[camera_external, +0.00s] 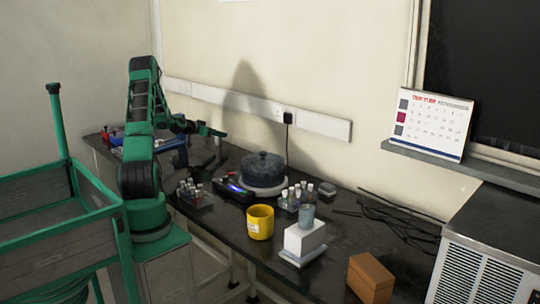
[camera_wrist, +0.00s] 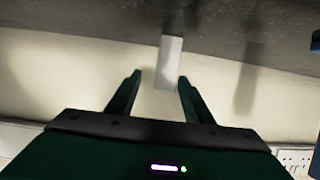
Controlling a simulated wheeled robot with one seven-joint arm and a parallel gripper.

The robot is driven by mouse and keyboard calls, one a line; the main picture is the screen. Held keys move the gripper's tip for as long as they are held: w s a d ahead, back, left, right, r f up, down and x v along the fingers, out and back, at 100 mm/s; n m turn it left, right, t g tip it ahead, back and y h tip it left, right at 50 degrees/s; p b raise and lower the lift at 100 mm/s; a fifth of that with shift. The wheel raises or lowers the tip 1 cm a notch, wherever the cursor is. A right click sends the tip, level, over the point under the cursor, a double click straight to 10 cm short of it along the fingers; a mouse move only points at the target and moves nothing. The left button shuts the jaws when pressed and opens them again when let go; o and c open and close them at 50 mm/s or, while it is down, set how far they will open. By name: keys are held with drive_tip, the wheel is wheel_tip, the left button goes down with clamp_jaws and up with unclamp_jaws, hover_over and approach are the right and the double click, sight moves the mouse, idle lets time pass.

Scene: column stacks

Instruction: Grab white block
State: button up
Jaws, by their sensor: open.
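The white block (camera_external: 305,238) stands upright on the right half of the dark counter in the external view. A grey-blue cylinder (camera_external: 307,215) sits on top of it, and a flat white base (camera_external: 303,254) shows under it. My gripper (camera_external: 213,131) is far to the left of the block, raised above the counter near the wall. In the wrist view my gripper (camera_wrist: 160,80) has its two fingers spread, with nothing held. A pale upright shape (camera_wrist: 171,62) shows beyond the fingertips; I cannot tell what it is.
A yellow mug (camera_external: 260,222) stands left of the block, with a vial rack (camera_external: 293,197) behind it. A dark pot (camera_external: 262,170) stands farther back. A brown box (camera_external: 370,278) is to the right. Black cables (camera_external: 390,215) lie toward the wall.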

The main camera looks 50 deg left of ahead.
drive_tip(key=x, duration=0.4)
drive_tip(key=shift+a+f, duration=0.3)
drive_tip(key=shift+a, duration=0.05)
drive_tip(key=shift+w+f, duration=0.2)
drive_tip(key=shift+w, duration=0.4)
drive_tip(key=shift+c, duration=0.6)
drive_tip(key=c, duration=1)
